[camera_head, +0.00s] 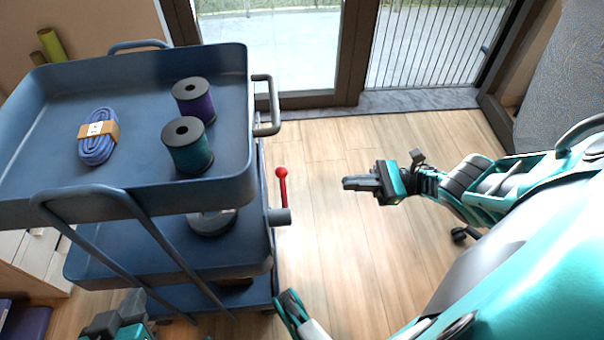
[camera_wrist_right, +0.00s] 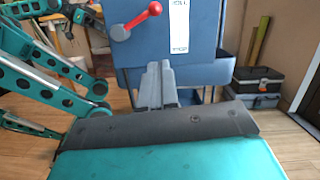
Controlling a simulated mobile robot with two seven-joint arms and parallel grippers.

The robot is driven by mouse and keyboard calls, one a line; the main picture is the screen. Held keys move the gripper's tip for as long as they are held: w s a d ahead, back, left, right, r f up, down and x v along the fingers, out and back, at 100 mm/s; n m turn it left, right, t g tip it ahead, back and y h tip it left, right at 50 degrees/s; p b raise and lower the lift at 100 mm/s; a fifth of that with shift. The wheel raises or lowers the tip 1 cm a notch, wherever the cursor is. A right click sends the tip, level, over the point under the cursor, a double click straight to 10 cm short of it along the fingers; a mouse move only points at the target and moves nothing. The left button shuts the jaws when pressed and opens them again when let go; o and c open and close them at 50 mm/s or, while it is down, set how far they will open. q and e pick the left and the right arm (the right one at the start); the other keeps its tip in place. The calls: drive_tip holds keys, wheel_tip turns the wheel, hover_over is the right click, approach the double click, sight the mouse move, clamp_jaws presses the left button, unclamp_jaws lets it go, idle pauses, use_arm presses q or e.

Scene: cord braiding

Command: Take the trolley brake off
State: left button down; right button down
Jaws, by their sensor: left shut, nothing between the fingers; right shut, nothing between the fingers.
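The blue trolley (camera_head: 255,190) stands at the left of the head view. Its brake lever (camera_head: 283,190) is red with a ball end, on a grey hub (camera_head: 279,216) at the trolley's right side. In the right wrist view the red lever (camera_wrist_right: 138,21) slants up to the right from its hub, beside a white label (camera_wrist_right: 179,26) whose lettering is too small to read surely. My right gripper (camera_head: 350,183) is shut and empty, to the right of the lever and apart from it. My left gripper (camera_head: 132,302) is shut and partly cut off at the bottom edge, by the trolley's near side.
On the top tray are a purple spool (camera_head: 194,102), a teal spool (camera_head: 188,146) and a blue cord hank (camera_head: 97,150). A side handle (camera_head: 268,105) sticks out above the lever. The wooden floor (camera_head: 330,260) right of the trolley is clear. Dark toolboxes (camera_wrist_right: 257,82) stand behind.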

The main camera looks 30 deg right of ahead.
drive_tip(key=r+x, duration=0.2)
drive_tip(key=x, duration=1)
drive_tip(key=shift+a+r, duration=0.15)
drive_tip(key=shift+r, duration=0.25)
drive_tip(key=shift+s, duration=0.1)
idle(0.3)
